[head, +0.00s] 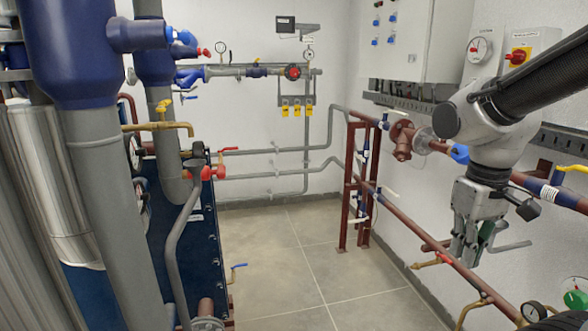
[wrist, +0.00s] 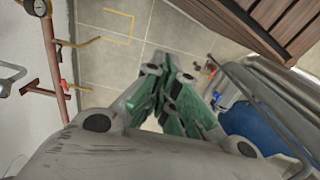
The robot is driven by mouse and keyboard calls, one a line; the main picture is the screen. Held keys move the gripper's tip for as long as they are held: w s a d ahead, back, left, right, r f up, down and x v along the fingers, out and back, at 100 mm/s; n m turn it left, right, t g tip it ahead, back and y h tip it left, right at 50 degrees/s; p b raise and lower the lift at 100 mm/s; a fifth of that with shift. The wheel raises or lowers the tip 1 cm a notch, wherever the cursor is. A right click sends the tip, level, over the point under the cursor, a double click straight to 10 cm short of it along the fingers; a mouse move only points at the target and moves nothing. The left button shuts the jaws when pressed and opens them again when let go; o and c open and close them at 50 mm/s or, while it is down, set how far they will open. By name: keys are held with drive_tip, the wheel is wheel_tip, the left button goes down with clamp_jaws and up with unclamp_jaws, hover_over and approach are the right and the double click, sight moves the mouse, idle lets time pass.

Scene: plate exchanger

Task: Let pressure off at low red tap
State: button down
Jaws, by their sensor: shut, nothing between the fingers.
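A small tap with a brass body and a reddish tip (head: 428,263) sticks out low from the brown-red pipe on the right wall in the head view. In the wrist view, a small red-handled tap (wrist: 62,84) sits on the brown pipe at the left; I cannot tell if it is the same one. My gripper (head: 465,258) hangs pointing down in front of that pipe, to the right of the brass tap and apart from it as far as I can tell. In the wrist view, its green-padded fingers (wrist: 168,72) are closed together with nothing between them.
The brown-red pipe (head: 400,216) runs along the right wall. A gauge (head: 533,312) stands at the lower right. A red-handled valve (head: 207,172) is on the blue plate exchanger (head: 200,235) at the left. The tiled floor (head: 320,260) between is clear.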

drive_tip(key=s+d+r+m+t, duration=0.2)
drive_tip(key=s+d+r+t, duration=0.1)
drive_tip(key=r, duration=0.4)
drive_tip(key=shift+s+d+m+t, duration=0.3)
drive_tip(key=shift+d+t, duration=0.3)
drive_tip(key=shift+d, duration=0.5)
drive_tip(key=c, duration=2.2)
unclamp_jaws()
